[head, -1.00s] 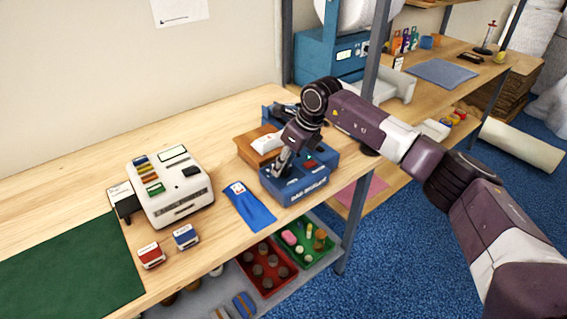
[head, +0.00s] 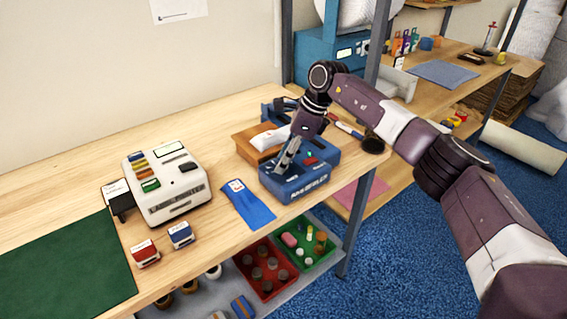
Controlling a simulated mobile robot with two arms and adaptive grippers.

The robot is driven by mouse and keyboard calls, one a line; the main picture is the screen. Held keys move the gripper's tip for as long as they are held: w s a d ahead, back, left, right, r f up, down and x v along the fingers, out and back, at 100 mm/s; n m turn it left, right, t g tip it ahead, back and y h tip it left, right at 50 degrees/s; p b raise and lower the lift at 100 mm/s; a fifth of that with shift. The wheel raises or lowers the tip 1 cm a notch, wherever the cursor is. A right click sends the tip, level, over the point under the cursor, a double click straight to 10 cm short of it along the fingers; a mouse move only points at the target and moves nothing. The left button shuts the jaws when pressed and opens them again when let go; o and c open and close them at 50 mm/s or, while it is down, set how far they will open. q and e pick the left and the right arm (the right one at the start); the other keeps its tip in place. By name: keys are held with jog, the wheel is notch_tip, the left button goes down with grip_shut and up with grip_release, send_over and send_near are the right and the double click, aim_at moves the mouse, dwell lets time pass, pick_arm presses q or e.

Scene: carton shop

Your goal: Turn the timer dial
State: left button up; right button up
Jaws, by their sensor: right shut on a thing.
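The blue bag sealer (head: 303,186) stands near the right end of the wooden workbench, with white lettering on its front and small red and green parts on top. My right gripper (head: 281,168) reaches down onto the left part of its top and is shut on the timer dial. The dial itself is hidden by the fingers at this distance, so its setting cannot be read. My left gripper is not in view.
A wooden box with a white packet (head: 270,137) sits just left of my right gripper. A blue cloth strip (head: 248,204), a white label machine (head: 168,187) and two small stamps lie further left. A brush (head: 371,145) lies behind the sealer. A green mat (head: 70,262) covers the bench's left.

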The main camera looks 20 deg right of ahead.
jog(key=shift+w+n, duration=0.1)
jog(key=shift+n, duration=0.7)
jog(key=shift+g, duration=0.3)
jog(key=o, duration=1.2)
jog(key=shift+c, duration=0.2)
jog(key=v, duration=1.2)
jog(key=shift+d, duration=0.2)
jog(key=shift+f, duration=0.1)
